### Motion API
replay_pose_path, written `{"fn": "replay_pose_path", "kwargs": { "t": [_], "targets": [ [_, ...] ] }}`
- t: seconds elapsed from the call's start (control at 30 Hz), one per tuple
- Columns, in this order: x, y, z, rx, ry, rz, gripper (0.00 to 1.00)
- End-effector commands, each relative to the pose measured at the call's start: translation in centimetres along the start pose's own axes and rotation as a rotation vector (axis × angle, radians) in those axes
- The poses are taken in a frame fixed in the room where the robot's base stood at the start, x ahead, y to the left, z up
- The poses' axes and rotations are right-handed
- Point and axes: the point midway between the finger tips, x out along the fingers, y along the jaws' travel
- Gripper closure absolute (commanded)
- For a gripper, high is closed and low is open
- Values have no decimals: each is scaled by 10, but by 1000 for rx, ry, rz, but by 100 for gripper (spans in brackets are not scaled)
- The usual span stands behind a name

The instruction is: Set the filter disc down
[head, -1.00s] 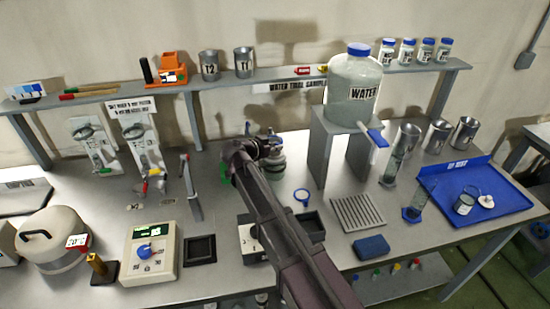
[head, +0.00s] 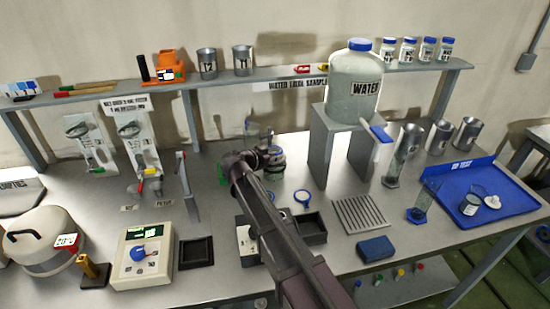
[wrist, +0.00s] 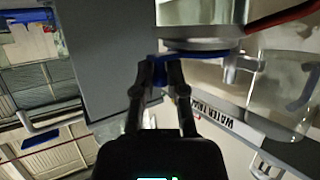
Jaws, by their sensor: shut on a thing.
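In the wrist view my gripper (wrist: 160,66) is shut on a blue tab. The tab joins a thin blue rim, the filter disc (wrist: 192,54), seen nearly edge-on. The rim lies close against a round metal piece (wrist: 205,32); I cannot tell whether they touch. In the head view my arm's end (head: 262,160) is over the middle of the bench, beside a grey, glassy vessel (head: 274,168). The fingertips and the held disc are hidden there.
A water jar (head: 353,85) stands on a stand (head: 318,160) to the right. A ribbed rack (head: 360,214) and a blue tray (head: 515,190) are farther right.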

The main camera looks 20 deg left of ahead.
Motion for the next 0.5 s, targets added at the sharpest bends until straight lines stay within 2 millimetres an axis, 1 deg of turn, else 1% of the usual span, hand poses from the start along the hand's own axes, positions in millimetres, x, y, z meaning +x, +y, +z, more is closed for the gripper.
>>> {"fn": "replay_pose_path", "kwargs": {
  "t": [0.27,0.3,0.4,0.5],
  "targets": [
    [2,0,5,0,0,0,100],
    [2,0,4,0,0,0,74],
    [2,0,3,0,0,0,49],
    [2,0,3,0,0,0,49]
  ]
}}
